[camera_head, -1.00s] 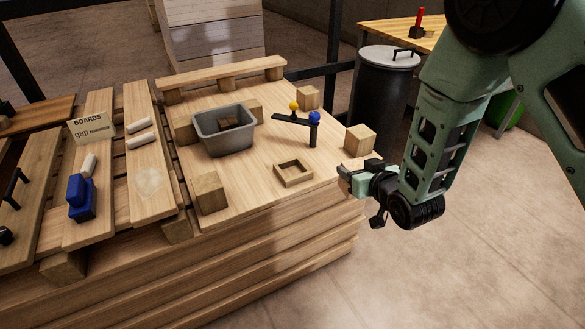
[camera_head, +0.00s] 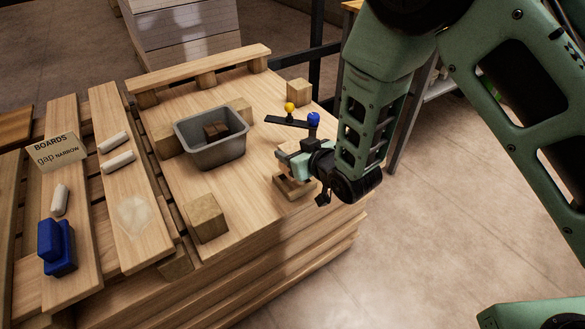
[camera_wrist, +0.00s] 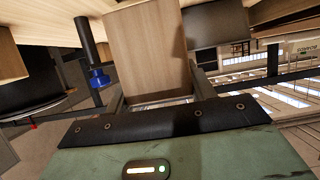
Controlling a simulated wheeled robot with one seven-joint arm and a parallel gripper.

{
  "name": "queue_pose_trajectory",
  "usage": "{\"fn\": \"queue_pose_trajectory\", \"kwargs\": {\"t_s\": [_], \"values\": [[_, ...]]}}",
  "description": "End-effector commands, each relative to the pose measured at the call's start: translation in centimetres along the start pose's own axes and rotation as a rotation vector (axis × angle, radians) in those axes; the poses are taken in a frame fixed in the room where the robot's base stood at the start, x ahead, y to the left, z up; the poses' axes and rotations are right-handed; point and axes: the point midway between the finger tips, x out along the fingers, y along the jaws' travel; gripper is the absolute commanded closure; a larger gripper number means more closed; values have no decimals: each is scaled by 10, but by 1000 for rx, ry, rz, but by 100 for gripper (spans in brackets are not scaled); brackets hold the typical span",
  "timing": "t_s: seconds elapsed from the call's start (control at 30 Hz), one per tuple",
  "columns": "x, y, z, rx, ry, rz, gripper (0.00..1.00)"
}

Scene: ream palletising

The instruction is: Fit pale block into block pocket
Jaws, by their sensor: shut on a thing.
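My gripper (camera_head: 290,160) is shut on a pale wooden block. The block (camera_wrist: 150,50) fills the middle of the wrist view, its flat face between the two fingers. In the head view the gripper and hand hide most of the block. The block pocket (camera_head: 299,192), a low square wooden frame on the pallet top, lies just below the gripper and is partly hidden by it. The gripper is over or close beside the pocket; I cannot tell whether the block touches it or is in line with it.
A grey bin (camera_head: 211,155) with brown pieces inside stands left of the gripper. A dark bar with a yellow knob (camera_head: 290,107) and a blue knob (camera_head: 313,119) stands close behind. Wooden corner blocks (camera_head: 206,217) stand on the pallet. A blue tool (camera_head: 56,248) lies far left.

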Motion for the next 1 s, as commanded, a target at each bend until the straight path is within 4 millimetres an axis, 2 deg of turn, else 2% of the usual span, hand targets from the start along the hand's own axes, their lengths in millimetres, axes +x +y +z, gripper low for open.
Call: {"fn": "queue_pose_trajectory", "kwargs": {"t_s": [0.4,0.83,0.87,0.9,0.93,1.0], "values": [[19,1,46,0,0,1,72],[22,1,53,1,2,1,72],[22,0,53,1,1,1,43],[22,0,52,1,1,1,32],[22,0,52,1,1,1,24],[22,0,52,0,1,1,24]]}}
